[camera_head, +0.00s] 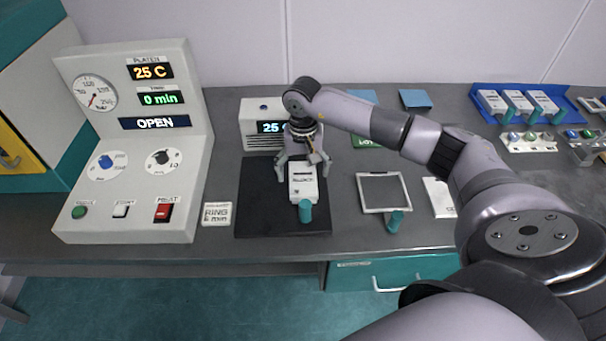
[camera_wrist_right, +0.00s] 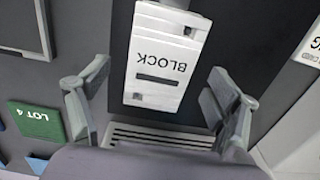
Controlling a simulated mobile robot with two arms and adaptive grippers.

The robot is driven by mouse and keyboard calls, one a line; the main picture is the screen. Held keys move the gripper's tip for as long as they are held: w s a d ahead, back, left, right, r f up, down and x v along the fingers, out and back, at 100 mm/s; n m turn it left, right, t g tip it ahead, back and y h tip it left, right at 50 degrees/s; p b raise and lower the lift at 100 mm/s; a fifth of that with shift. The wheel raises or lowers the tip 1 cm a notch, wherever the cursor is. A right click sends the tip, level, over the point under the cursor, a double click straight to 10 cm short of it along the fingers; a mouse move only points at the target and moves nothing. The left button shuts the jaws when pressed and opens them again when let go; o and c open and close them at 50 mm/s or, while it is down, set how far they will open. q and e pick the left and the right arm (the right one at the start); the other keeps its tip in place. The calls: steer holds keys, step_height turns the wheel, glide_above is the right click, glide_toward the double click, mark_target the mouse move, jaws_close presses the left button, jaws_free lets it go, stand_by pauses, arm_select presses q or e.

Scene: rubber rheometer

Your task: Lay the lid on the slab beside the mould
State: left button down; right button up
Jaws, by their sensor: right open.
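A white mould block (camera_head: 303,182) marked BLOCK, with a teal handle (camera_head: 305,210) at its near end, rests on the dark slab (camera_head: 258,212). The block also shows in the right wrist view (camera_wrist_right: 165,55). I cannot tell a separate lid from the body of the mould. My right gripper (camera_head: 302,168) is open over the far part of the block. In the right wrist view its fingers (camera_wrist_right: 157,80) stand either side of the block, apart from it. Bare slab lies left of the block. My left gripper is out of view.
A white display box (camera_head: 262,142) stands just behind the slab. A control panel (camera_head: 130,140) reading OPEN and a RING card (camera_head: 216,214) are to the left. A frame (camera_head: 383,177) with a teal handle lies to the right. A blue tray (camera_head: 480,92) sits at the back right.

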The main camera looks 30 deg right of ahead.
steer(key=shift+f, duration=0.75)
steer(key=shift+c, duration=0.3)
steer(key=shift+r, duration=0.1)
steer(key=c, duration=1.6)
